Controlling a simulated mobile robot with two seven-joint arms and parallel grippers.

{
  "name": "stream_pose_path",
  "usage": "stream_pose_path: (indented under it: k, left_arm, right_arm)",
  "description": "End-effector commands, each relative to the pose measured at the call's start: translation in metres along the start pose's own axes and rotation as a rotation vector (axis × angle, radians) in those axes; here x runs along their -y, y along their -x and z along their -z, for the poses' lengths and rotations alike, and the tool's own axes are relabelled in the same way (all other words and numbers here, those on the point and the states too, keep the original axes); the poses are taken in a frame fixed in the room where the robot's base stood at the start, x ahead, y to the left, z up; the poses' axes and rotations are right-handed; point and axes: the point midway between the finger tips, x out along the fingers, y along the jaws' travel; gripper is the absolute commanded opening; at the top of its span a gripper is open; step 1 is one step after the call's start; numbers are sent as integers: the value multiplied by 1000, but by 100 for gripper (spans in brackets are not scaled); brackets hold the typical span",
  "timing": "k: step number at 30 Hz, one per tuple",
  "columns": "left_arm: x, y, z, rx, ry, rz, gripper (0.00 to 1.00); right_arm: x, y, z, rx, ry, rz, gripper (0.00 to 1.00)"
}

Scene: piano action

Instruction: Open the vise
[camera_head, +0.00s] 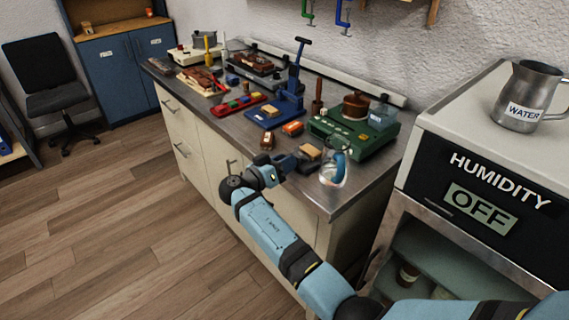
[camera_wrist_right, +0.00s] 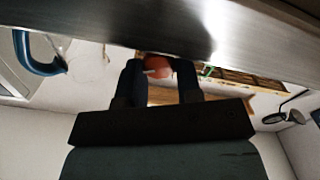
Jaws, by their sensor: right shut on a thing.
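My right gripper (camera_head: 287,163) is at the front edge of the bench, beside a tan block (camera_head: 309,152). In the right wrist view its dark fingers (camera_wrist_right: 157,72) are shut on a small reddish rounded thing (camera_wrist_right: 157,66), just by the metal bench edge. Dark blue parts show around the fingers in the head view; I cannot tell which of them belong to a vise. A blue metal device (camera_head: 283,108) with a tall upright lever stands farther back on the bench; I cannot tell whether it is the vise. My left gripper is not in view.
A glass jug with a blue handle (camera_head: 334,168) stands at the bench's front right corner, close to my right gripper. A green device (camera_head: 360,139), an orange block (camera_head: 292,127) and a small brown block (camera_head: 267,141) crowd the bench. A humidity cabinet (camera_head: 505,150) stands at right.

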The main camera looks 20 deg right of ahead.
Motion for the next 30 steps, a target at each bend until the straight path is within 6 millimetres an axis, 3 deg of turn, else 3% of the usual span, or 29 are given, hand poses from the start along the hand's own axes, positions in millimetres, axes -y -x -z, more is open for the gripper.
stream_pose_path:
  k: [17, 18, 21, 30]
  left_arm:
    - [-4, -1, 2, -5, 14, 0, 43]
    - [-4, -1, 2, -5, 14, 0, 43]
    - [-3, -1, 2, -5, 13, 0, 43]
    - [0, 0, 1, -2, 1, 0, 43]
  right_arm:
    - [0, -1, 1, -2, 38, -2, 9]
    - [0, -1, 1, -2, 38, -2, 39]
    - [0, -1, 1, -2, 38, -1, 58]
    - [0, -1, 0, -1, 38, -1, 58]
